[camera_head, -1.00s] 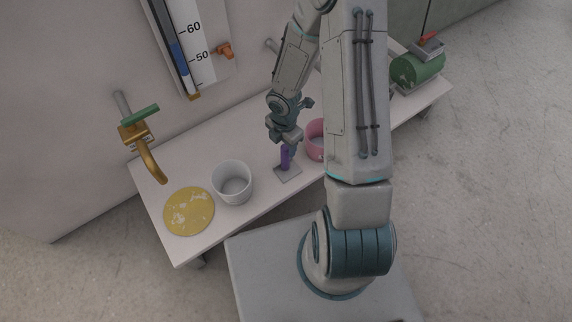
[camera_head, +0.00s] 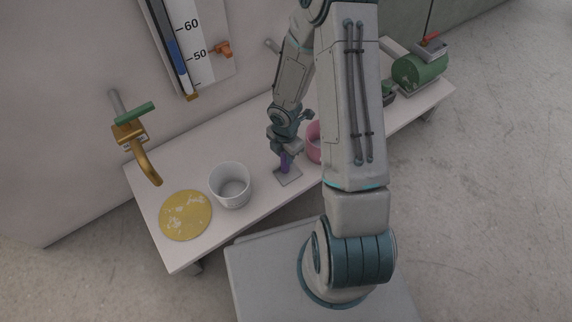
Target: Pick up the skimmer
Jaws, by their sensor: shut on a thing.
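The skimmer (camera_head: 285,167) looks like a purple upright handle above a small grey flat plate on the white bench, between the white pot and the pink pot. I take the purple piece to be the skimmer; its lower end is small and hard to make out. My gripper (camera_head: 285,155) points down over it and is shut on its upper part. The fingers hide the top of the handle.
A white pot (camera_head: 230,186) stands left of my gripper, a pink pot (camera_head: 313,143) close on its right, partly behind my arm. A yellow disc (camera_head: 185,215) lies at the bench's (camera_head: 262,204) left end, below a brass tap (camera_head: 146,165).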

